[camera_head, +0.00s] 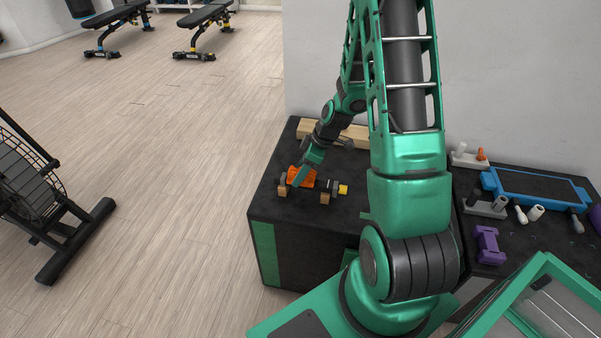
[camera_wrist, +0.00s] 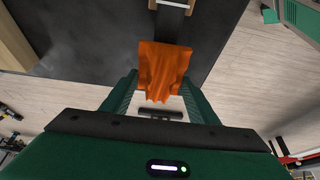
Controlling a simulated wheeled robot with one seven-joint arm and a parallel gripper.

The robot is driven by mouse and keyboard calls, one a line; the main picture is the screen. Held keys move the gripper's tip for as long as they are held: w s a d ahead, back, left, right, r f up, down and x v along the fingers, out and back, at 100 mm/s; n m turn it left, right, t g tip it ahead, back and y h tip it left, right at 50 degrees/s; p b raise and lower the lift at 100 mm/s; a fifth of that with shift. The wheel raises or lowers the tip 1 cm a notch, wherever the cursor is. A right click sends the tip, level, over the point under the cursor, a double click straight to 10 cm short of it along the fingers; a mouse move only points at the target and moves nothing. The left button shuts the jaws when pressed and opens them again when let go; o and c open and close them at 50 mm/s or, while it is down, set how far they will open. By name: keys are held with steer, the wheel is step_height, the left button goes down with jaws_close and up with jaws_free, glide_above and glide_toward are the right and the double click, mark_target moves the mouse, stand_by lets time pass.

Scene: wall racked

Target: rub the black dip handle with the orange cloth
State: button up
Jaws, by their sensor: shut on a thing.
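An orange cloth (camera_head: 307,178) hangs at the tip of my gripper (camera_head: 299,180), low over the left part of the black-topped cabinet. The wrist view shows the cloth (camera_wrist: 164,68) between the two green fingers, which are shut on it. A dark bar, seemingly the black dip handle (camera_wrist: 173,22), runs from the cloth toward the top edge of the wrist view. In the head view the cloth and gripper hide much of the handle, beside small wooden blocks (camera_head: 325,198) and a yellow end piece (camera_head: 343,189). Whether the cloth touches the handle I cannot tell.
A pale wooden beam (camera_head: 353,134) lies at the back by the wall. To the right are a blue-framed tray (camera_head: 535,187), a purple dumbbell-like piece (camera_head: 487,245) and grey holders (camera_head: 484,209). The cabinet's left and front edges are near the cloth.

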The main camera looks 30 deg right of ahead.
mark_target(311, 172)
steer(key=shift+r, duration=0.25)
steer(key=shift+w+a, duration=0.6)
steer(key=shift+w, duration=0.05)
steer(key=shift+f, duration=0.45)
steer(key=shift+s+d, duration=0.1)
steer(key=shift+d, duration=0.05)
steer(key=shift+s+d+r, duration=0.1)
steer(key=shift+s+d, duration=0.3)
steer(key=shift+s, duration=0.05)
steer(key=shift+s+d+f, duration=0.2)
steer(key=shift+s+d, duration=0.9)
steer(key=shift+s, duration=0.05)
